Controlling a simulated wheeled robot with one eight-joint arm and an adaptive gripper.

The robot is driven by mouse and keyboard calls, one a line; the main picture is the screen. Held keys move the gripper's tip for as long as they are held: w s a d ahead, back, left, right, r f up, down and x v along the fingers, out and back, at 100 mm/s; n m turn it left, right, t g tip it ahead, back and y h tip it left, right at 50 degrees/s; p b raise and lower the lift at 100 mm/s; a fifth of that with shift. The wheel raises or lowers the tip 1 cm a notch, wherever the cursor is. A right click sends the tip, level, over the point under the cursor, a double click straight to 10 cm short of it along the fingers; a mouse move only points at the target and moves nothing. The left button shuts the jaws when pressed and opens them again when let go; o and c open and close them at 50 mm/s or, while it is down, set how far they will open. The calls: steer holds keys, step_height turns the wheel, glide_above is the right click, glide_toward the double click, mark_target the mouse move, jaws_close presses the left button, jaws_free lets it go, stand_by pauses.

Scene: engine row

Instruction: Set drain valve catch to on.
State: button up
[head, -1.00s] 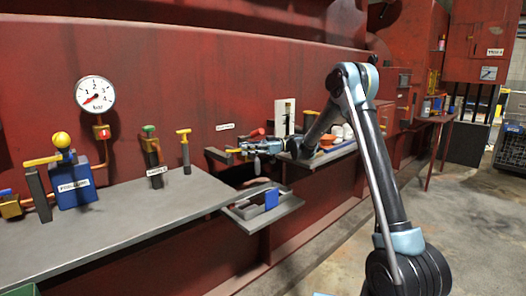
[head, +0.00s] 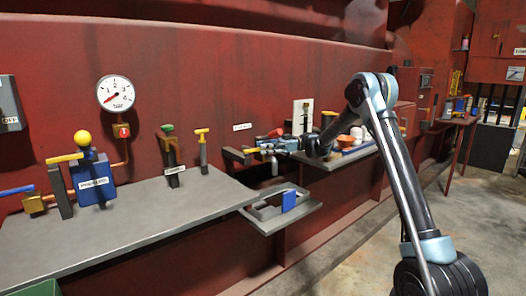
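My gripper (head: 267,148) is small in the head view, at the end of my arm, in front of the red wall. It is at a small fitting with a yellow part (head: 251,151) that sticks out of the wall below a white label (head: 242,127). The label is too small to read, so I cannot tell for sure that this is the drain valve catch. A red part (head: 275,133) shows just above the gripper. I cannot tell whether the fingers touch the fitting or how far apart they are.
A grey shelf (head: 140,220) at left carries a blue box (head: 93,182) and several yellow- and green-topped handles. A small grey tray (head: 268,222) with a blue block (head: 289,201) sits below my gripper. A gauge (head: 115,94) hangs on the wall. The floor at right is clear.

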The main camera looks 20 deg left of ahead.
steer(key=shift+s, duration=0.15)
steer(key=v, duration=0.7)
steer(key=shift+w+d, duration=0.2)
steer(key=shift+w, duration=0.05)
steer(key=shift+f, duration=0.1)
steer(key=shift+c, duration=0.6)
